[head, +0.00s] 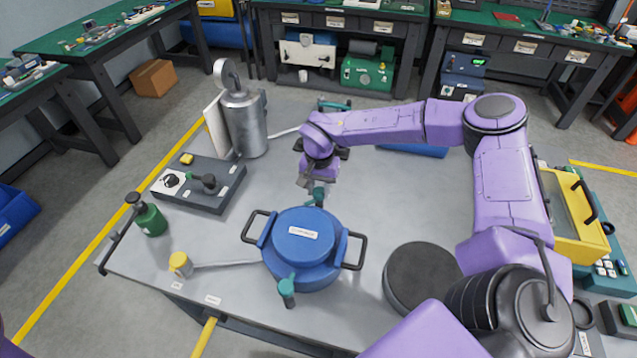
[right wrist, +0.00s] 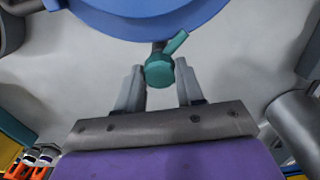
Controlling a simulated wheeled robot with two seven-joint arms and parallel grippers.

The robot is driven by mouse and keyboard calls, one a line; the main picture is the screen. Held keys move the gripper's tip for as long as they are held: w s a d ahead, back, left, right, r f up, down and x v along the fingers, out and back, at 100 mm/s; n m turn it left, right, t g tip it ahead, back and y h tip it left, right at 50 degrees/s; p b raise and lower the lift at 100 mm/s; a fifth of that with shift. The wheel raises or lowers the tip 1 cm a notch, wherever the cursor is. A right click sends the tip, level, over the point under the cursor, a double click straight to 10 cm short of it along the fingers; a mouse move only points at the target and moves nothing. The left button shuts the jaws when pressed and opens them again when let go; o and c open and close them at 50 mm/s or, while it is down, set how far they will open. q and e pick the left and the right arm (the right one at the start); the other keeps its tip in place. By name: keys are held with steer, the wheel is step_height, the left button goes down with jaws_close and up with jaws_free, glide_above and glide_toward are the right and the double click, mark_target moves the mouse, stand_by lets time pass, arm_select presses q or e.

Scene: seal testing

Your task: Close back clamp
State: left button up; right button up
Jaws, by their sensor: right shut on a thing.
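A blue round vessel (head: 303,250) with a labelled lid and two dark side handles sits on the grey workbench. Its teal back clamp (head: 319,196) is on the far side, partly covered by my right gripper (head: 316,183). In the right wrist view, the teal clamp head (right wrist: 159,70) lies between the two fingers of my right gripper (right wrist: 158,88), which is shut on it. The vessel's blue edge (right wrist: 150,15) is just beyond. The teal front clamp (head: 287,290) stands upright on the vessel's near side. My left gripper is out of view.
A metal cylinder (head: 246,125) and a dark control box (head: 205,190) stand at the left. A green bottle (head: 151,219) and a yellow-capped fitting (head: 181,264) are near the left edge. A dark round disc (head: 420,277) lies right of the vessel.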

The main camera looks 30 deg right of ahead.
steer(key=n+p, duration=0.4)
steer(key=n, duration=0.1)
steer(key=shift+r, duration=0.2)
steer(key=shift+n+p, duration=0.5)
steer(key=shift+n, duration=0.6)
steer(key=shift+f+n, duration=0.2)
steer(key=shift+n, duration=0.1)
steer(key=o, duration=1)
steer(key=shift+c, duration=0.2)
steer(key=shift+s, duration=0.1)
